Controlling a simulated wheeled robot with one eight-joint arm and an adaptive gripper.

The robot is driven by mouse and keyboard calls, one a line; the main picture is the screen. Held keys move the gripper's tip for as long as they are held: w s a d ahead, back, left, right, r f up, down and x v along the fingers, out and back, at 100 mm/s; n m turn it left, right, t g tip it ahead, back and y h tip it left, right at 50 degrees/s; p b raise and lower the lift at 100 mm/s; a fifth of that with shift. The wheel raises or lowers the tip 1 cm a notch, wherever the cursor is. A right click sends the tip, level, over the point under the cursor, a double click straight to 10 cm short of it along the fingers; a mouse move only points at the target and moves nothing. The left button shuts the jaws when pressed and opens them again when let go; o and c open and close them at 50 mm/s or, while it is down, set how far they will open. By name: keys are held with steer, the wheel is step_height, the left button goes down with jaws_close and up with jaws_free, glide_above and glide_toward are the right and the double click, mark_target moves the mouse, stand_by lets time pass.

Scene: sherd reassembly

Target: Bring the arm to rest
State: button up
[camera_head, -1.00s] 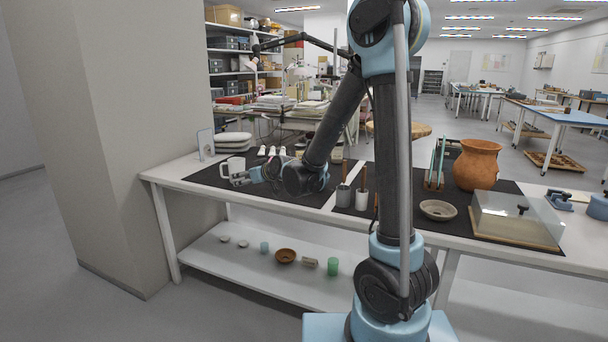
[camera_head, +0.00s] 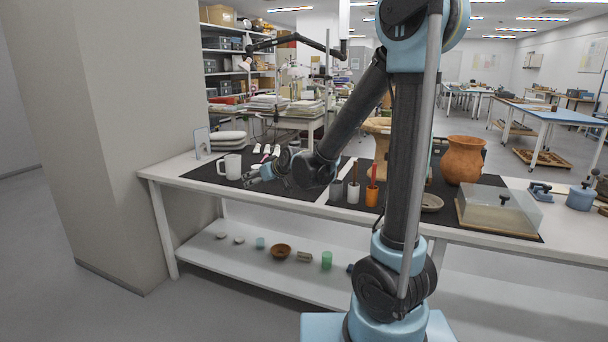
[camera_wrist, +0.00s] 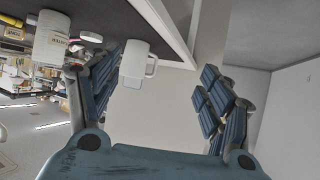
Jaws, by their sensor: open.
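My gripper (camera_head: 258,174) hangs low over the left part of the worktable, at the end of my bent arm. In the wrist view its two blue padded fingers (camera_wrist: 160,98) are spread wide with nothing held between them. A white mug (camera_head: 231,166) stands upright on the dark mat, just left of my gripper and apart from it as far as I can tell. A white mug with a handle also shows in the wrist view (camera_wrist: 136,62), beyond the left finger.
The worktable's dark mat (camera_head: 203,174) also carries grey, white and orange holders (camera_head: 371,196) near my forearm. A terracotta pot (camera_head: 463,160) and a clear-lidded box (camera_head: 498,212) stand at right. A pillar (camera_head: 130,130) borders the left end. Small vessels (camera_head: 281,251) lie on the lower shelf.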

steer(key=s+d+f+m+g+h, duration=0.1)
steer(key=s+d+h, duration=0.1)
steer(key=s+d, duration=0.35)
steer(key=s+d+f+m+g+h, duration=0.1)
steer(key=s+d, duration=0.1)
steer(key=d, duration=0.7)
steer(key=s+d+m+g+h, duration=0.1)
steer(key=s+d+m+h, duration=0.1)
steer(key=s+d, duration=0.35)
steer(key=s+d+f+m+g+h, duration=0.1)
steer(key=s+d+f+m+g, duration=0.1)
steer(key=s+d, duration=0.5)
steer(key=s+d+f+m+g+h, duration=0.1)
steer(key=s+d+f, duration=0.3)
steer(key=s+d, duration=0.4)
steer(key=s+m+h, duration=0.1)
steer(key=s, duration=0.2)
steer(key=shift+s+d+f+g, duration=0.25)
steer(key=shift+f+g, duration=0.1)
steer(key=shift+g, duration=0.05)
steer(key=shift+w+f, duration=0.2)
steer(key=shift+w, duration=0.3)
